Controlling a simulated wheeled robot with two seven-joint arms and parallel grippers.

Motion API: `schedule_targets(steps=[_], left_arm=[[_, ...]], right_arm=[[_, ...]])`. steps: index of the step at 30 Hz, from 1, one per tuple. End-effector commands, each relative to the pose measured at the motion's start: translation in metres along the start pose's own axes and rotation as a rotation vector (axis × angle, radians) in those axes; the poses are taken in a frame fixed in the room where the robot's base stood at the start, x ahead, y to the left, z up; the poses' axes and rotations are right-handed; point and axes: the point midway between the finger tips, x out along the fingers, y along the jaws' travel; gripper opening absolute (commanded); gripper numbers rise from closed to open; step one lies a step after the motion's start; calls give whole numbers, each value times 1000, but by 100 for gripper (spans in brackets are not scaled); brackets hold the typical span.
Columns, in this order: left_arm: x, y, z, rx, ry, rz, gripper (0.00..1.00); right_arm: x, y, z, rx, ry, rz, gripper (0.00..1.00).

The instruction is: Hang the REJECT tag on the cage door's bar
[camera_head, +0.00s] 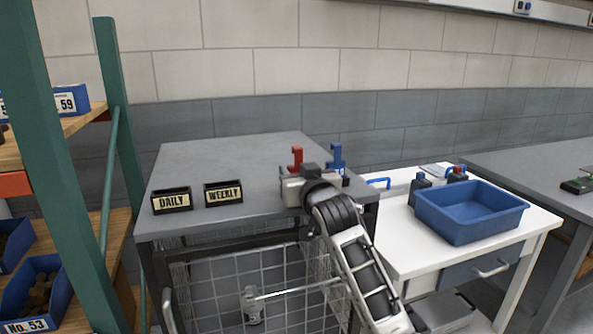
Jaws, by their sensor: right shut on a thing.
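A red hooked piece (296,158) stands up at my right gripper (296,186), near the right part of the grey bench top. No lettering shows on it, so I cannot read whether it is the REJECT tag. My right gripper is shut on it, and its body hides the lower part. A blue hooked piece (337,158) stands just to the right, behind the gripper. The wire cage (210,285) is under the bench top, and a pale bar (300,290) crosses its front, partly behind my right arm. My left gripper is out of view.
DAILY (172,201) and WEEKLY (223,193) holders stand on the bench top (240,155). A pale container (252,306) is inside the cage. A blue tray (470,214) sits on the white cart at right. A green-posted shelf (62,150) stands close on the left.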

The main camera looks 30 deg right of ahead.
Motion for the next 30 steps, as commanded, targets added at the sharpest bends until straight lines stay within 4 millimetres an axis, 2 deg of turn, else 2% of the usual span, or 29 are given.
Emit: schedule_targets(steps=[18,30], left_arm=[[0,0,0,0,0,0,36],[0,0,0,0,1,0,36]], right_arm=[[0,0,-31,-1,3,0,25],[0,0,-34,0,1,0,25]])
